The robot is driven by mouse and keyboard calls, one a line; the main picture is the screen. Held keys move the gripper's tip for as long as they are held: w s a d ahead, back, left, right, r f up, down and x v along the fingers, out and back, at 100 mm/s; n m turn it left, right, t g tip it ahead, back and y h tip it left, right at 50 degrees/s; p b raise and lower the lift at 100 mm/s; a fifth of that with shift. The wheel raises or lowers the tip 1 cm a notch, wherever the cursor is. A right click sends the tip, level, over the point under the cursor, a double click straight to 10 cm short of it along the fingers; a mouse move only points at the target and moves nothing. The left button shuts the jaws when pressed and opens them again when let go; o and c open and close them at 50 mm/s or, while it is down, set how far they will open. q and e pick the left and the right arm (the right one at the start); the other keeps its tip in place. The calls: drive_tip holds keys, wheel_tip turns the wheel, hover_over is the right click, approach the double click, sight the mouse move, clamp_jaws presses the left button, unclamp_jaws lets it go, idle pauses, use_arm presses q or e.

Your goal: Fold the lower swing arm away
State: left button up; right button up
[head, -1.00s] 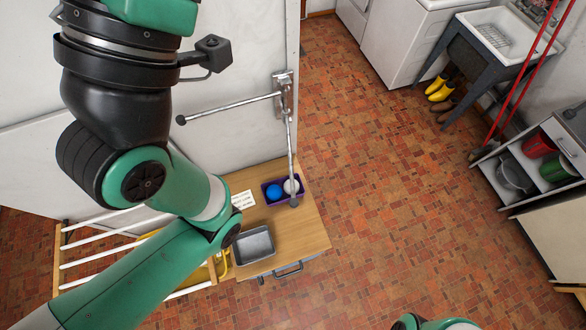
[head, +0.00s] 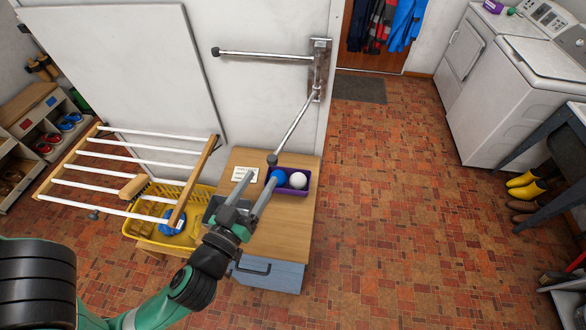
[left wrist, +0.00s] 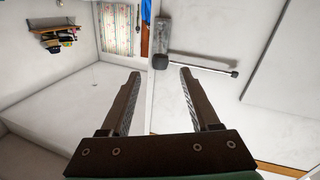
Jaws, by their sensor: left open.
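The lower swing arm (head: 296,126) is a thin grey metal bar. It runs from the bracket (head: 320,62) at the wall's edge out over the cabinet, ending in a dark knob. The upper swing arm (head: 265,55) lies along the wall, pointing left; its bar also shows in the left wrist view (left wrist: 208,66). My left gripper (head: 261,182) is open and empty, its fingertips near the lower arm's knob, seemingly apart from it. My right gripper is not in view.
A wooden-topped cabinet (head: 292,225) stands below, with a purple bin (head: 303,187) holding a blue and a white ball. A drying rack (head: 125,148) and yellow basket (head: 131,229) are left of it. A white panel (head: 130,65) leans on the wall.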

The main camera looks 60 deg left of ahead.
sight(281, 145)
use_arm(q)
drive_tip(key=shift+a, duration=0.2)
drive_tip(key=shift+w, duration=0.1)
drive_tip(key=shift+w+a+p, duration=0.15)
drive_tip(key=shift+w+p, duration=0.05)
drive_tip(key=shift+p, duration=0.15)
drive_tip(key=p+x, duration=0.3)
drive_tip(key=x, duration=0.7)
drive_tip(key=shift+w+a+r, duration=0.1)
drive_tip(key=shift+w+r, duration=0.05)
drive_tip(key=shift+w, duration=0.1)
drive_tip(key=shift+w+a, duration=0.15)
drive_tip(key=shift+w, duration=0.05)
clamp_jaws()
idle(0.3)
